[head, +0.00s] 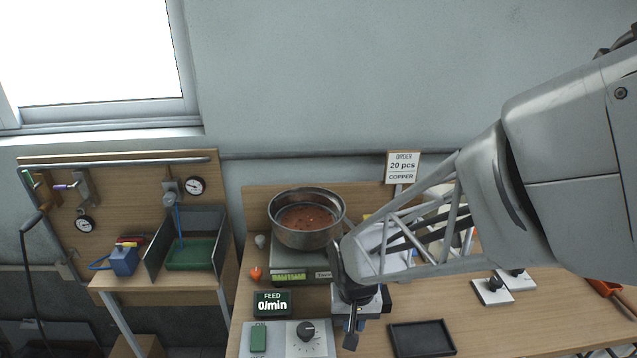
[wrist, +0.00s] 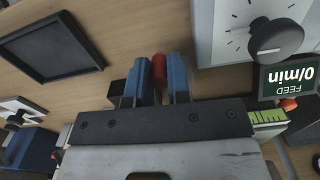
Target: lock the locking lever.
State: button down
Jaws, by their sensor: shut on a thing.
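My gripper (wrist: 159,80) has two blue fingers shut on a red, rounded piece (wrist: 158,68) in the wrist view. Only the end of this red piece shows between the fingers; I cannot tell whether it is the locking lever's handle. In the head view my gripper (head: 353,328) points down over the bench, between the dial panel and the black tray, and hides what it holds. I cannot make out the rest of a locking lever in either view.
The dial panel (head: 272,345) lies left of my gripper, with the feed display (head: 272,303) behind it. A black tray (head: 422,339) lies to the right. A metal bowl (head: 307,240) of copper-coloured pieces stands on a scale (head: 290,277) behind.

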jog(key=c, duration=1.1)
grip_release()
jog(key=shift+r, duration=3.9)
jog(key=s+d+r+t, duration=0.1)
jog(key=s+d+r, duration=0.1)
jog(key=s+r, duration=0.1)
jog(key=s+d+r, duration=0.3)
jog(key=s+r, duration=0.1)
jog(key=r, duration=0.1)
jog(key=s+d+r+t, duration=0.1)
jog(key=s+d+r, duration=0.2)
jog(key=r, duration=0.1)
jog(key=shift+s+r+n+t, duration=0.3)
jog(key=shift+s, duration=0.05)
